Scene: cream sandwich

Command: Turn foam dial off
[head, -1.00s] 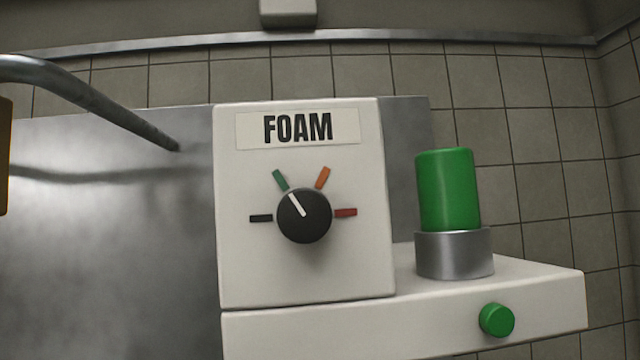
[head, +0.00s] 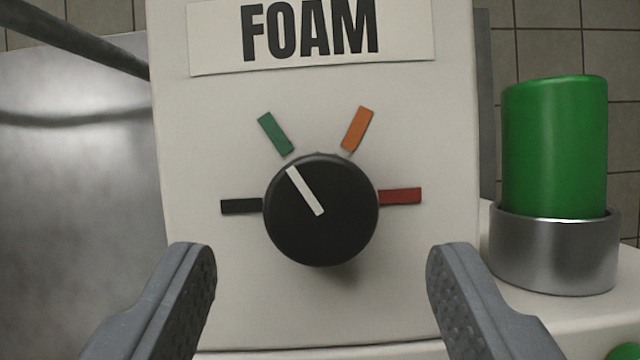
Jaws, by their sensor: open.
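The foam dial (head: 322,235) is a round black knob on a white panel (head: 400,290) under a FOAM label (head: 310,35). Its white pointer line is tilted up and left, toward the green mark (head: 275,133). A black mark (head: 241,206) is at its left, an orange mark (head: 357,130) at upper right and a red mark (head: 401,196) at right. My gripper (head: 320,270) is open and empty. Its two fingers show low in the view, one on each side below the dial, apart from it in the picture.
A green cylinder (head: 555,145) in a metal ring (head: 555,255) stands right of the panel. Part of a green button (head: 626,352) shows at the lower right corner. A dark metal bar (head: 75,35) crosses the upper left, before a metal sheet (head: 80,190).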

